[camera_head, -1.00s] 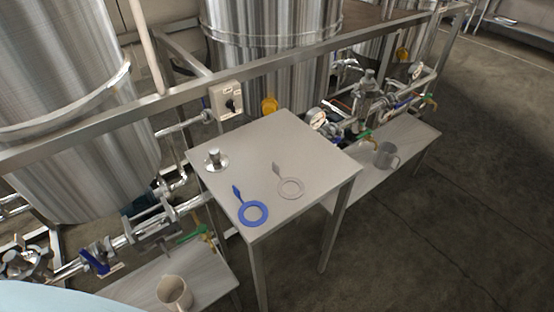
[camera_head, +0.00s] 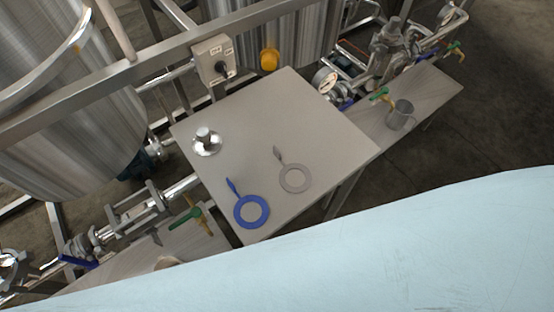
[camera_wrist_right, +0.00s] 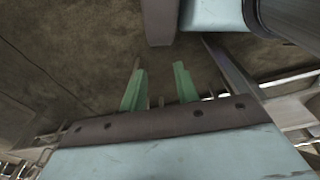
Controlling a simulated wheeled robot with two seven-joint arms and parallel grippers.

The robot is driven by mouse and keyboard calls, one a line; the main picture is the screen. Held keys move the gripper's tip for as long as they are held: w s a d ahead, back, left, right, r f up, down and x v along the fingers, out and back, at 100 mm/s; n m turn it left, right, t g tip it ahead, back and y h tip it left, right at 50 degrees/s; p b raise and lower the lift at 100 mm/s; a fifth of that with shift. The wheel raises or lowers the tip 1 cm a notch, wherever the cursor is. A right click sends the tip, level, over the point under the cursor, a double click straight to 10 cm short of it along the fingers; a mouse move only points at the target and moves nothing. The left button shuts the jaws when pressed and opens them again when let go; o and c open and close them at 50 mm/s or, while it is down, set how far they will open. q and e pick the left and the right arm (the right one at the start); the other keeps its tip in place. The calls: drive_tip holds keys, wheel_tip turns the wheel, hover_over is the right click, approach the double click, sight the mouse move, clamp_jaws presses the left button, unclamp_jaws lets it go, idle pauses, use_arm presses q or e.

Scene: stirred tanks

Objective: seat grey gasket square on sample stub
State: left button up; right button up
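The grey gasket (camera_head: 294,178), a flat ring with a short tab, lies on the small steel table (camera_head: 330,140) in the head view. The sample stub (camera_head: 204,137), a short metal post on a round flange, stands at the table's far left. The ring and the stub are apart. My right gripper (camera_wrist_right: 160,85) shows in the right wrist view with two green fingers spread apart and nothing between them, above the floor. My left gripper is not in any view.
A blue gasket (camera_head: 251,211) lies left of the grey one, near the table's front edge. A switch box (camera_head: 215,60) and rail run behind the table. A metal mug (camera_head: 401,115) stands on the right bench. My pale arm covers the lower right foreground.

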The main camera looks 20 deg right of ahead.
drive_tip(key=w+a+r+t, duration=0.1)
drive_tip(key=w+a+r, duration=0.1)
drive_tip(key=w+r, duration=1)
wheel_tip(320, 180, up, 20)
drive_tip(key=w+r+t, duration=0.1)
drive_tip(key=w, duration=0.1)
drive_tip(key=w+a+r+n+y, duration=0.1)
drive_tip(key=w+a+r+n, duration=0.1)
drive_tip(key=a+n, duration=0.1)
drive_tip(key=w+a+r+n+y, duration=0.1)
drive_tip(key=w+a+r+n, duration=0.1)
drive_tip(key=w+a+n, duration=0.1)
drive_tip(key=w+a+r+n+y+p, duration=0.1)
drive_tip(key=w+a+r+n, duration=0.1)
drive_tip(key=a+n, duration=0.3)
drive_tip(key=shift+w+a+r+y, duration=0.4)
drive_tip(key=shift+w+a, duration=0.05)
drive_tip(key=shift+w, duration=0.05)
drive_tip(key=w+a+r+n+g, duration=0.1)
drive_tip(key=w+a+r+n, duration=0.3)
drive_tip(key=n, duration=0.6)
wheel_tip(320, 180, up, 4)
drive_tip(key=n+g+h, duration=0.2)
drive_tip(key=n+h, duration=0.2)
drive_tip(key=n, duration=1.2)
hover_over(278, 150)
wheel_tip(278, 150, down, 13)
drive_tip(key=shift+s+f+b, duration=0.1)
drive_tip(key=shift+b, duration=0.65)
clamp_jaws()
